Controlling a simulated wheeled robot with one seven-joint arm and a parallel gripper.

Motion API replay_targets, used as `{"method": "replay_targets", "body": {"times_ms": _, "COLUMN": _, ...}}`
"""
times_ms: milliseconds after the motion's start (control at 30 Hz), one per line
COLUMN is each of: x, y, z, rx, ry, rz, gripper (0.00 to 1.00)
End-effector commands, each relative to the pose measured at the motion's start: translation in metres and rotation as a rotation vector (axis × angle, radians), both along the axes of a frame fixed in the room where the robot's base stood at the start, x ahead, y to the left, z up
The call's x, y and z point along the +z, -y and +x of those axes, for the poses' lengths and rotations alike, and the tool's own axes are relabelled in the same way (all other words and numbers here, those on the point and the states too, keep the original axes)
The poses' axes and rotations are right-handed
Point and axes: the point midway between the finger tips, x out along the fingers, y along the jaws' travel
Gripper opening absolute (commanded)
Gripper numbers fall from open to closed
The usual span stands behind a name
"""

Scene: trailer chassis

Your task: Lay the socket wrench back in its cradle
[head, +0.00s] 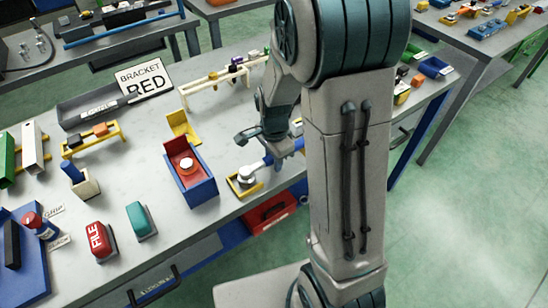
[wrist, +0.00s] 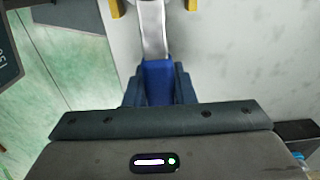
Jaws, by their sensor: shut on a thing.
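The socket wrench (head: 256,166) has a blue handle and a silver shaft and head. My gripper (head: 282,150) is shut on its blue handle near the table's front edge. In the wrist view the handle (wrist: 158,82) sits between both fingers of my gripper (wrist: 158,92), and the silver shaft runs to the top edge. A yellow cradle (head: 234,188) lies at the wrench's head end. Two yellow pieces (wrist: 193,5) flank the shaft at the top of the wrist view. I cannot tell whether the head touches the cradle. My arm hides part of the handle end.
A blue and red bin (head: 200,186) stands just left of the cradle, with a yellow holder (head: 183,127) behind it. A teal block (head: 139,220) and a red FILE block (head: 98,240) are at left. Bare tabletop lies behind the cradle.

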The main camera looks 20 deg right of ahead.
Motion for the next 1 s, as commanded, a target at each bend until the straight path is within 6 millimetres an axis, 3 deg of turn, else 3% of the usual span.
{"method": "replay_targets", "body": {"times_ms": 867, "x": -0.0003, "y": 0.0, "z": 0.0003, "rx": 0.0, "ry": 0.002, "rz": 0.001, "gripper": 0.0}}
{"method": "replay_targets", "body": {"times_ms": 900, "x": -0.0003, "y": 0.0, "z": 0.0003, "rx": 0.0, "ry": 0.002, "rz": 0.001, "gripper": 0.34}}
{"method": "replay_targets", "body": {"times_ms": 967, "x": -0.0004, "y": 0.0, "z": 0.0002, "rx": 0.0, "ry": 0.002, "rz": 0.001, "gripper": 0.49}}
{"method": "replay_targets", "body": {"times_ms": 1000, "x": -0.0004, "y": 0.0, "z": 0.0002, "rx": 0.0, "ry": 0.002, "rz": 0.001, "gripper": 0.49}}
